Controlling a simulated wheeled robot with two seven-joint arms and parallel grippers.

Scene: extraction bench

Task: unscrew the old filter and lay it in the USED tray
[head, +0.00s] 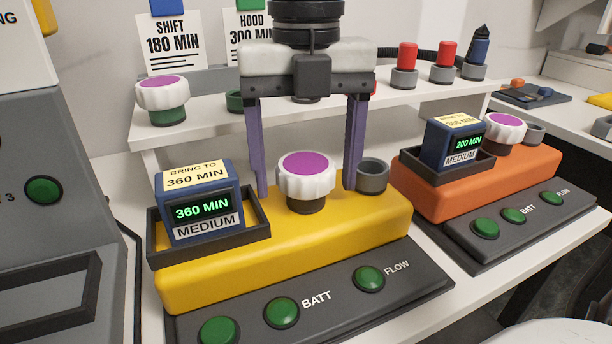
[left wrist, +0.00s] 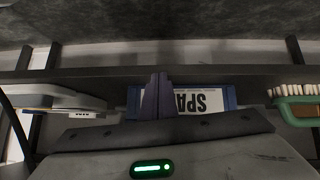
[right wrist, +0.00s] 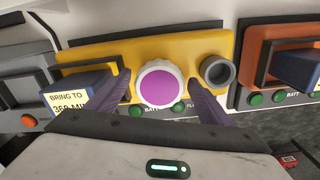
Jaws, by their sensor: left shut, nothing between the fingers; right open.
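A white ribbed filter with a purple top (head: 306,178) sits upright on the yellow unit (head: 385,215); it also shows in the right wrist view (right wrist: 160,85). My right gripper (head: 306,188) is open, one finger on each side of this filter, with gaps between fingers and filter in the head view. My left gripper (left wrist: 158,78) shows only in the left wrist view, shut and empty. Similar purple-topped filters sit on the back shelf (head: 162,92) and on the orange unit (head: 505,128). No tray marked USED can be made out.
A blue timer block reading 360 MIN (head: 200,205) stands in a dark holder left of the filter. A grey empty-looking cup (head: 373,176) stands close right of it. In the left wrist view, a partly hidden sign reads "SPA" (left wrist: 200,100), beside a green brush (left wrist: 298,107).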

